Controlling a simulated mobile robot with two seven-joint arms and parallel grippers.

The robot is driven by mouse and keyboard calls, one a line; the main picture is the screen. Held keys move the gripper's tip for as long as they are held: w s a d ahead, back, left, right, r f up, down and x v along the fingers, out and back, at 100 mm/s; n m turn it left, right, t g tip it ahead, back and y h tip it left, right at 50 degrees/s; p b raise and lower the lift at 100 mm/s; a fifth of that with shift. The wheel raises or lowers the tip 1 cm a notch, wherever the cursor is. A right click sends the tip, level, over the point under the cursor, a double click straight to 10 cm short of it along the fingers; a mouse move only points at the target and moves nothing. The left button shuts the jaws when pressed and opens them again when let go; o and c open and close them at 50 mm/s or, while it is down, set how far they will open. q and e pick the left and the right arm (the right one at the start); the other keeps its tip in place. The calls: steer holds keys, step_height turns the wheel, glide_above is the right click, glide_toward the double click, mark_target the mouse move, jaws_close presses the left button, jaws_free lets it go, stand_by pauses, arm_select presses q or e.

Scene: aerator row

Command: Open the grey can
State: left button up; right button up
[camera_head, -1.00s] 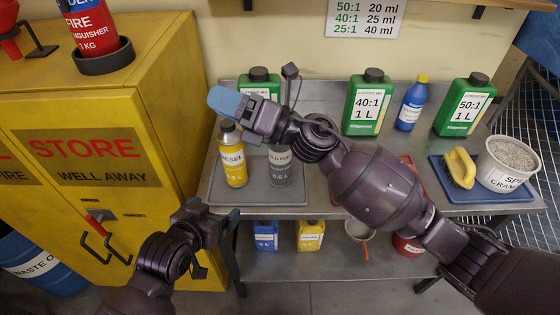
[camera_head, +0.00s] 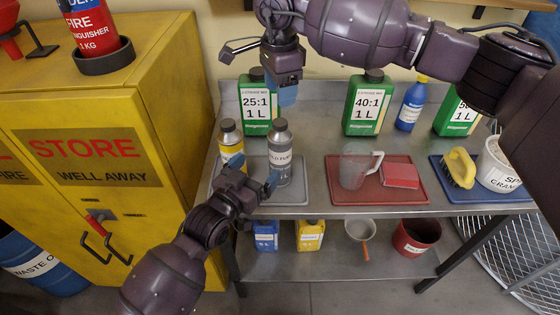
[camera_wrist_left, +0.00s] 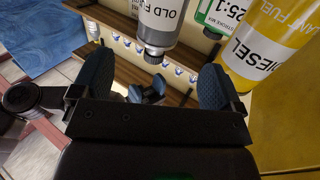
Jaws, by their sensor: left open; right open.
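The grey can (camera_head: 280,158), labelled old fuel, stands upright with its dark cap on, on a grey tray (camera_head: 305,188). A yellow diesel can (camera_head: 229,140) stands just left of it. My left gripper (camera_head: 253,171) is open in front of the two cans, at the grey can's lower left. In the left wrist view the grey can (camera_wrist_left: 160,22) appears upside down beyond my open left fingers (camera_wrist_left: 152,82), with nothing between them. My right gripper (camera_head: 288,96) is above and behind the grey can, before the green 25:1 bottle (camera_head: 256,110); its fingers are mostly hidden.
A red tray (camera_head: 345,193) with a clear jug (camera_head: 355,168) and red box (camera_head: 399,175) lies to the right. A blue tray (camera_head: 505,193) holds a brush (camera_head: 460,168) and a tub (camera_head: 497,168). The yellow cabinet (camera_head: 165,210) stands close on the left.

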mark_target(274, 150)
arm_select(q)
steer(key=x, duration=1)
steer(key=shift+w+d, duration=0.2)
steer(key=shift+w, duration=0.05)
